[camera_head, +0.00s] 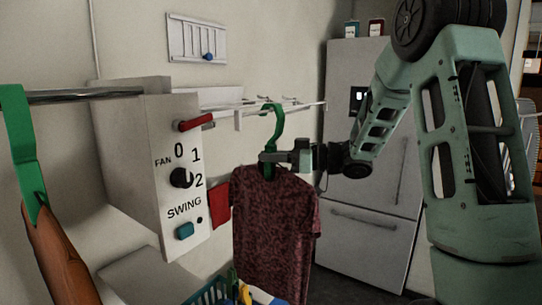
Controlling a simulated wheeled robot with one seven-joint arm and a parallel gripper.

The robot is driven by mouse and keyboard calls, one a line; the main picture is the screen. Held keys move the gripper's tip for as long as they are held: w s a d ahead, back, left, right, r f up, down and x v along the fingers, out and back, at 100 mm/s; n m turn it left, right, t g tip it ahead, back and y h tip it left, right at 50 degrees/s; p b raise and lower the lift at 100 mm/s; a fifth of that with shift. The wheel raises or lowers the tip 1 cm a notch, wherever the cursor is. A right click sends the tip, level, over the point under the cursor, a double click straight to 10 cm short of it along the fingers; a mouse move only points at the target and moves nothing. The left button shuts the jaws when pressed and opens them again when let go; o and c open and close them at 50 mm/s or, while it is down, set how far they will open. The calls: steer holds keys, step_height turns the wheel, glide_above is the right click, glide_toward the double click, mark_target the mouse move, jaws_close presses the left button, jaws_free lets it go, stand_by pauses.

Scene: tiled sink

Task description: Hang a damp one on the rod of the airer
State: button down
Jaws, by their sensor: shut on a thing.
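My gripper (277,158) is shut on the neck of a green hanger (279,126). A dark red patterned shirt (272,230) hangs from this hanger, upright, below my gripper. The hanger's hook is at the height of a thin pale rod (304,104) of a wall rack. I cannot tell whether the hook is over the rod or only in front of it. A metal rod (85,95) runs left from a pale box with fan and swing controls (175,170). Another green hanger (17,140) with a brown garment (58,250) hangs at this rod's left end.
A blue basket (208,293) with coloured things stands below the shirt at the bottom edge. A red cloth (219,204) hangs behind, left of the shirt. A grey fridge (375,215) stands behind my arm at the right. A vent panel (197,38) is on the wall.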

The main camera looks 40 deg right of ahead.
steer(key=c, duration=1.5)
jaws_free()
steer(key=b+v, duration=0.5)
steer(key=v, duration=1.2)
steer(key=shift+s+d, duration=0.1)
steer(key=shift+s, duration=0.1)
